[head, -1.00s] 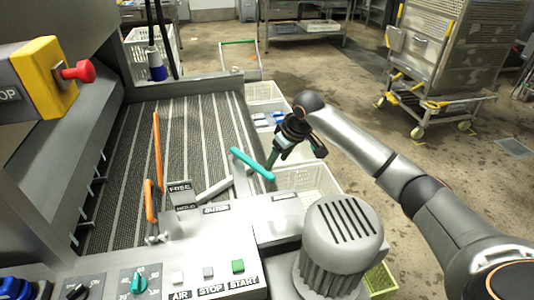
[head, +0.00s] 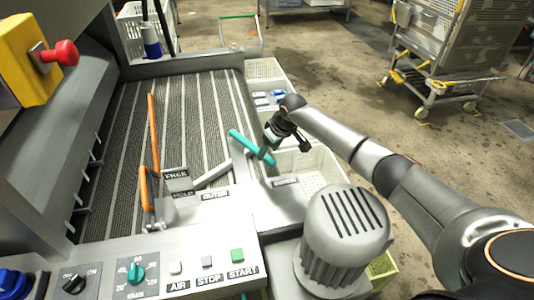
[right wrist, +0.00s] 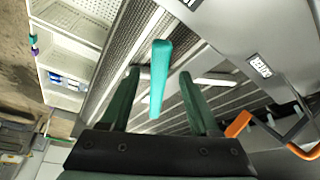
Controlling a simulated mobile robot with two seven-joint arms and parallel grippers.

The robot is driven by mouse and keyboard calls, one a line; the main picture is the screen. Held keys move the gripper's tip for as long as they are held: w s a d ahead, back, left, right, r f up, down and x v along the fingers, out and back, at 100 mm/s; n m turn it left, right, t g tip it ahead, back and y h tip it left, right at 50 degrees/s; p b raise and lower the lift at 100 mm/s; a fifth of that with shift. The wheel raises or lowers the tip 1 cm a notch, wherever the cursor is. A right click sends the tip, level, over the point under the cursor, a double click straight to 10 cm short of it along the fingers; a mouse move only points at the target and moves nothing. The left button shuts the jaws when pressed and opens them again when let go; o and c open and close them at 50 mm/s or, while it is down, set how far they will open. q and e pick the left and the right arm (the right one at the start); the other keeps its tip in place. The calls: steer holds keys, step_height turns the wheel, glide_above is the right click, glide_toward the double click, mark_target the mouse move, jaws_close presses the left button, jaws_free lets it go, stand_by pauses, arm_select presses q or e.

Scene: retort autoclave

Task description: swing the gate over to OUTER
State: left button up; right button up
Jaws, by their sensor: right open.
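A teal bar (head: 251,147), which looks like the gate's handle, slants over the right edge of the ribbed conveyor. A plate reading OUTER (head: 214,194) is on the panel at the conveyor's near end; a second plate (head: 285,182) further right is too small to read surely. My right gripper (head: 265,153) is at the near, right end of the teal bar. In the right wrist view the teal bar (right wrist: 160,78) lies between its two open fingers, with a gap on both sides. I cannot tell how the bar joins the gate. My left gripper is out of view.
An orange lever (head: 147,195) stands by the FREE (head: 176,175) and HOLD plates. A grey motor (head: 343,232) with a slotted cap is at the near right. White crates (head: 310,172) line the conveyor's right side. A wheeled metal cart (head: 440,55) stands on the floor behind.

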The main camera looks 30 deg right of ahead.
steer(key=shift+x, duration=1.15)
jaws_close()
stand_by(0.7)
